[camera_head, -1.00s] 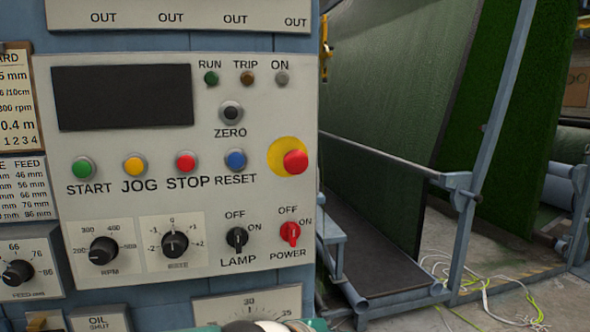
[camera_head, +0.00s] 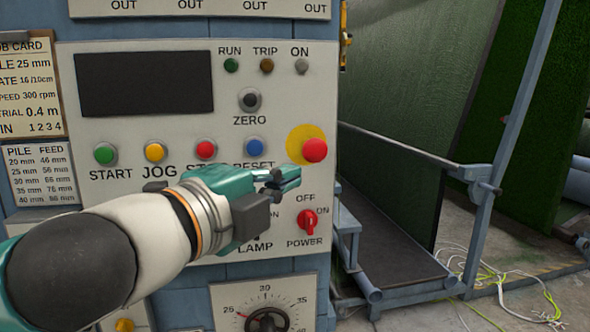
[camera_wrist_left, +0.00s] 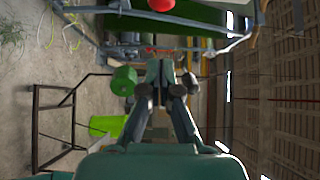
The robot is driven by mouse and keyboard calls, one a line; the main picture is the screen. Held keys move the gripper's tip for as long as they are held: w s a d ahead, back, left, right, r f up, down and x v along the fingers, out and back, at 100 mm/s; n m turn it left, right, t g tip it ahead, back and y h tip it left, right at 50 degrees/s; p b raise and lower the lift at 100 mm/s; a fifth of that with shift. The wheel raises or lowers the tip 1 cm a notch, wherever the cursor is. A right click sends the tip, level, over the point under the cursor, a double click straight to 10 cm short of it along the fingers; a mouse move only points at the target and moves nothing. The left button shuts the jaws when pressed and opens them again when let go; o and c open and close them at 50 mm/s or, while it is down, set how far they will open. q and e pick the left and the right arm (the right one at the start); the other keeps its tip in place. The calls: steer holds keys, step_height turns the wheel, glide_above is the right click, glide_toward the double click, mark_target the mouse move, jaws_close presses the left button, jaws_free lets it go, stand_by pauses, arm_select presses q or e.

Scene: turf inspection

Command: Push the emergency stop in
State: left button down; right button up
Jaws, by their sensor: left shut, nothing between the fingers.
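The emergency stop (camera_head: 315,150) is a red mushroom button on a yellow round plate at the right side of the control panel (camera_head: 130,222). It stands out from the panel. My left gripper (camera_head: 296,177) is shut and empty, with its tips just below and left of the button in the head view; I cannot tell their depth gap. In the left wrist view the closed fingers (camera_wrist_left: 165,68) point up the picture. A red round shape (camera_wrist_left: 161,5) at the top edge there may be the button. My right gripper is out of view.
Green, yellow, red and blue buttons line the panel left of the stop. The red POWER knob (camera_head: 308,221) sits below it. My left arm hides the LAMP knob. A blue rail frame (camera_head: 400,146) and a dark green sheet stand to the right.

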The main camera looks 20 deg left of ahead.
arm_select(q)
steer(key=p, duration=0.1)
glide_toward(323, 152)
steer(key=w+d, duration=0.3)
steer(key=w, duration=0.1)
steer(key=shift+w+a+p, duration=0.55)
steer(key=shift+w+p, duration=0.05)
steer(key=shift+w, duration=0.1)
steer(key=shift+w+a+f, duration=0.1)
steer(key=shift+w+a, duration=0.2)
steer(key=shift+w, duration=0.15)
